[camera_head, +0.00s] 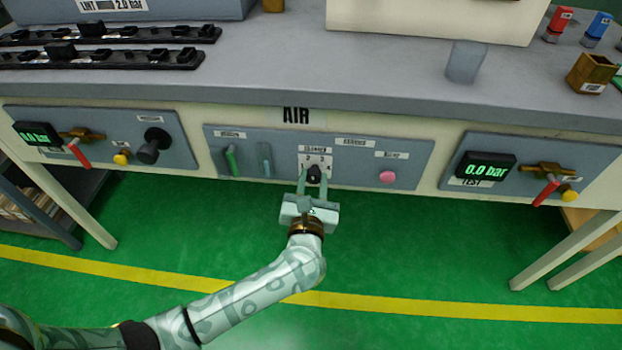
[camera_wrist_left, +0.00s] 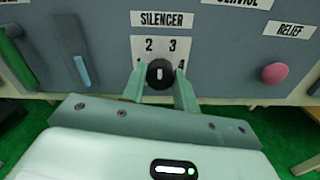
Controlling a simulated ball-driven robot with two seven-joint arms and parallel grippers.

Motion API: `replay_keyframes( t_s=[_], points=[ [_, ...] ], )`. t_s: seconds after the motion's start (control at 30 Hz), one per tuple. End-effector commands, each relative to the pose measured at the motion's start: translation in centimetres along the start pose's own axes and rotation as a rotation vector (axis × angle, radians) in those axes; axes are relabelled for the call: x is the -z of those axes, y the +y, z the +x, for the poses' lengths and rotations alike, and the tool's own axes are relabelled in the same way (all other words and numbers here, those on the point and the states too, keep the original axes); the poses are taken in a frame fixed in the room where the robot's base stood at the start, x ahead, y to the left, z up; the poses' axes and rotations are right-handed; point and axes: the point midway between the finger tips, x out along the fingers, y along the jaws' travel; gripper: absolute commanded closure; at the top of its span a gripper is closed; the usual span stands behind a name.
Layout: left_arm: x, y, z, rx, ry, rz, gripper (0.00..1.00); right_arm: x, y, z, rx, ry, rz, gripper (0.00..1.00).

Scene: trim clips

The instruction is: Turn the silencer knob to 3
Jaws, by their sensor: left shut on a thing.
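The silencer knob (camera_head: 314,174) is small and black, on the middle panel under the bench edge. In the left wrist view the knob (camera_wrist_left: 160,73) carries a short white mark that stands about upright, below the gap between the printed 2 and 3. The SILENCER label (camera_wrist_left: 163,19) and the white scale plate (camera_wrist_left: 161,45) are above it. The fingers partly cover the plate's lower left and right, so other numbers are hidden or hard to read. My left gripper (camera_head: 315,180) is shut on the knob, one finger on each side. My right gripper is not in view.
A pink relief button (camera_head: 387,177) is right of the knob. A green lever (camera_head: 231,160) and a blue slider (camera_head: 266,161) are left of it. Side panels carry red-handled valves and displays (camera_head: 485,165) reading 0.0 bar. The green floor below is clear.

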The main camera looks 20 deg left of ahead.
Motion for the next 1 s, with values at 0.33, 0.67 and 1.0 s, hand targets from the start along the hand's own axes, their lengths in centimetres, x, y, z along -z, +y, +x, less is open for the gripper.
replay_keyframes(
  t_s=[0.33,0.67,1.0],
  points=[
    [-0.3,0.0,-0.1,0.000,0.001,0.310,0.93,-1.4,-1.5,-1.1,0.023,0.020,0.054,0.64],
    [-0.1,-0.1,-0.1,0.002,0.001,0.514,0.93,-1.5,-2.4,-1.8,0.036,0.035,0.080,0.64],
    [0.1,-0.1,-0.1,0.003,0.002,0.591,0.93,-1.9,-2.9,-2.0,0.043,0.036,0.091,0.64]
  ],
)
